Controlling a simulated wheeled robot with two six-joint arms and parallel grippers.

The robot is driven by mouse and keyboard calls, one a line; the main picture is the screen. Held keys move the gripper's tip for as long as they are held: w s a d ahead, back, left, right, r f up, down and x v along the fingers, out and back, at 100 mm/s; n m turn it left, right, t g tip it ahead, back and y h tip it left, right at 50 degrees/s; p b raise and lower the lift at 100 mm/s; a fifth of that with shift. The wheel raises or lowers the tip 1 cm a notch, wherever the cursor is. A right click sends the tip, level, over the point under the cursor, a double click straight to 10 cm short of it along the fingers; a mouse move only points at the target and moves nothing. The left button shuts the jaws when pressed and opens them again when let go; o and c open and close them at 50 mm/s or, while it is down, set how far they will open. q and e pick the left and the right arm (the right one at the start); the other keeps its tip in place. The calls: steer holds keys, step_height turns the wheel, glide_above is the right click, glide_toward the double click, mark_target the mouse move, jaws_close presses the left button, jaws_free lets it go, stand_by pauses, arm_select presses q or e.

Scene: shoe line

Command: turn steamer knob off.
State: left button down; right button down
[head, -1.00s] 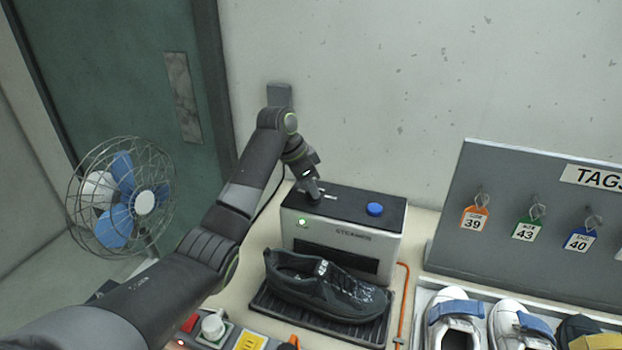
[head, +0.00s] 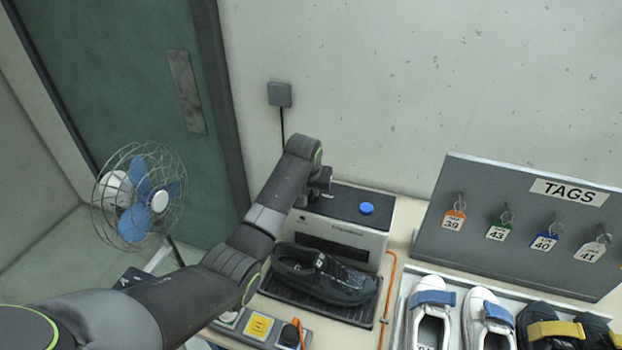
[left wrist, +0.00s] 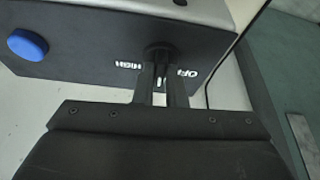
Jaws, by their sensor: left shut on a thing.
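The steamer (head: 345,237) is a light grey box with a dark top against the wall. A blue button (head: 366,208) is on its top; it also shows in the left wrist view (left wrist: 27,45). The dark steamer knob (left wrist: 158,54) is on the top between the words HIGH and OFF. My left gripper (left wrist: 160,82) is shut on the knob; in the head view it (head: 317,198) is at the left end of the steamer's top, partly hidden by my arm. The knob's exact setting is hard to read. My right gripper is not in view.
A black shoe (head: 325,277) lies on a dark ribbed tray in front of the steamer. A caged fan (head: 140,197) stands at left. A control panel (head: 258,328) is at the front. A tag board (head: 520,225) and several shoes are at right.

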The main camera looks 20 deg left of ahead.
arm_select(q)
steer(key=n, duration=0.1)
steer(key=n+y+p, duration=0.1)
steer(key=n, duration=0.1)
steer(key=shift+d+r, duration=0.15)
steer(key=shift+r, duration=0.05)
steer(key=n+y, duration=0.1)
steer(key=n, duration=0.1)
steer(key=shift+w+f+n, duration=0.1)
steer(key=shift+n, duration=0.2)
steer(key=n+g+y, duration=0.1)
steer(key=n, duration=0.2)
steer(key=shift+w+d+n+g+y+b, duration=0.1)
steer(key=shift+n+g+y+b, duration=0.3)
steer(key=shift+n, duration=0.8)
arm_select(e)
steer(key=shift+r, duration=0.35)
arm_select(q)
steer(key=c, duration=1.5)
jaws_free()
